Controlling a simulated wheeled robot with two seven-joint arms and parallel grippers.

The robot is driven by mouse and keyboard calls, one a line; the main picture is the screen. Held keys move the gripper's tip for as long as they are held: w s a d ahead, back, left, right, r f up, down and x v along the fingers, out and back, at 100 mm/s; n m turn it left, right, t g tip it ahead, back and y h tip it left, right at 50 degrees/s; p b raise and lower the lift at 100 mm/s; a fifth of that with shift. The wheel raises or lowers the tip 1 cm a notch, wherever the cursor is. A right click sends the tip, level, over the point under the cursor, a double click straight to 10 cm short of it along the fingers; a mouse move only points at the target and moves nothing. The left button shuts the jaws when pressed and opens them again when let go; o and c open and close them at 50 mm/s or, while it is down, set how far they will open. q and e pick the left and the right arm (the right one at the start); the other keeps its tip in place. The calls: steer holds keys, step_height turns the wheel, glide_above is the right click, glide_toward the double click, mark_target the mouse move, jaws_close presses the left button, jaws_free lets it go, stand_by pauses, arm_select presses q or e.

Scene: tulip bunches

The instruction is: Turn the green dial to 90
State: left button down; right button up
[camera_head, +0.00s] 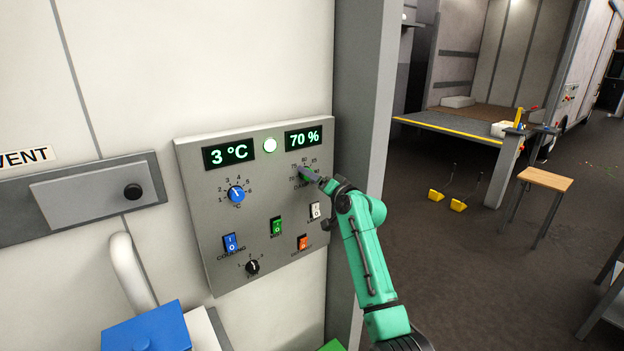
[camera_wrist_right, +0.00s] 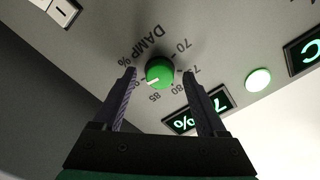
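In the wrist view the open fingers of my right gripper (camera_wrist_right: 159,75) stand on either side of the dial, with a small gap on each side. The dial's white mark points to the lower left of that view, towards the end of the scale past 85; a finger partly covers the label there. The damp display (camera_head: 304,137) reads 70 %. My left gripper is not in view.
A blue dial (camera_head: 236,194) sits left on the panel under a 3 °C display (camera_head: 229,153). Blue, green, white and orange switches and a black knob (camera_head: 252,267) are below. A round green lamp (camera_head: 270,145) is lit. A grey post (camera_head: 362,110) stands right of the panel.

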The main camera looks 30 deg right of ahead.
steer(key=s+d+b, duration=0.2)
steer(key=s+b, duration=0.3)
steer(key=s, duration=0.9)
steer(key=shift+s, duration=0.2)
steer(key=shift+f, duration=0.15)
